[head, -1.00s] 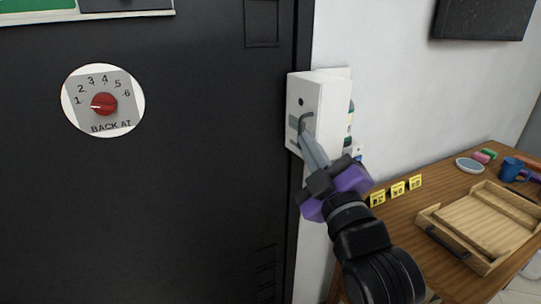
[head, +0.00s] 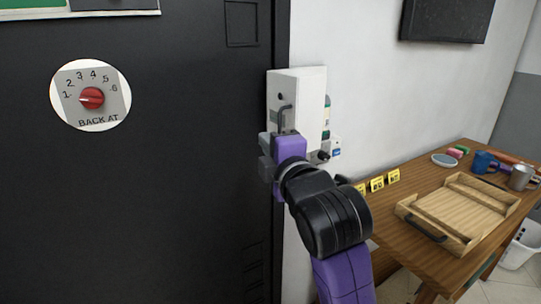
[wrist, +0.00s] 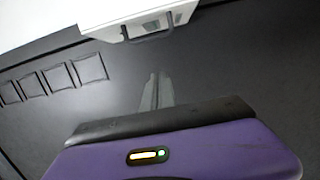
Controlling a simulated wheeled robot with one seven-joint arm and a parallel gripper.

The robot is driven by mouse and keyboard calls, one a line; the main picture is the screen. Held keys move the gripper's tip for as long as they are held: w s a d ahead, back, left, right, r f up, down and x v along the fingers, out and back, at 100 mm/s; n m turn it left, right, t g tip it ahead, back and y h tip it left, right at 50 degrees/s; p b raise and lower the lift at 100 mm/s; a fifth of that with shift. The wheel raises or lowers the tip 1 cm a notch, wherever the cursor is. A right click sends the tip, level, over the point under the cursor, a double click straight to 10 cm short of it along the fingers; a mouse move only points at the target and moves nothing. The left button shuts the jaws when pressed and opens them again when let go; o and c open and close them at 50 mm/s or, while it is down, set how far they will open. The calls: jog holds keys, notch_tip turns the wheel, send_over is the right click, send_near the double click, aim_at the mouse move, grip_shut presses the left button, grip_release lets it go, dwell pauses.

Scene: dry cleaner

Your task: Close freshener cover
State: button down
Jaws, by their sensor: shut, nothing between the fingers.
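The white freshener cover (head: 312,97) stands out from the wall beside the black door in the head view. A dark hole and a grey handle (head: 287,117) are on its narrow front face. A green-and-white item (head: 327,112) shows behind its right edge, so the cover looks open; its hinge is hidden. My gripper (head: 267,150) is just below and in front of the handle, its fingertips hidden there. In the wrist view, my gripper (wrist: 158,77) has its fingers together and empty, apart from the handle (wrist: 146,38) and the cover (wrist: 125,15).
The black door (head: 160,200) fills the left, with a round red-knob dial sign (head: 91,97). A wooden table (head: 400,240) at right bears a wooden tray (head: 440,238), yellow number markers (head: 377,184), a blue mug (head: 483,162) and a metal cup (head: 521,177).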

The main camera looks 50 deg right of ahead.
aim_at(289, 112)
jog(key=w+d+p, duration=0.1)
jog(key=w+d, duration=0.2)
jog(key=d, duration=0.3)
jog(key=shift+w+p, duration=0.25)
jog(key=shift+p, duration=0.05)
jog(key=shift+s+d, duration=0.1)
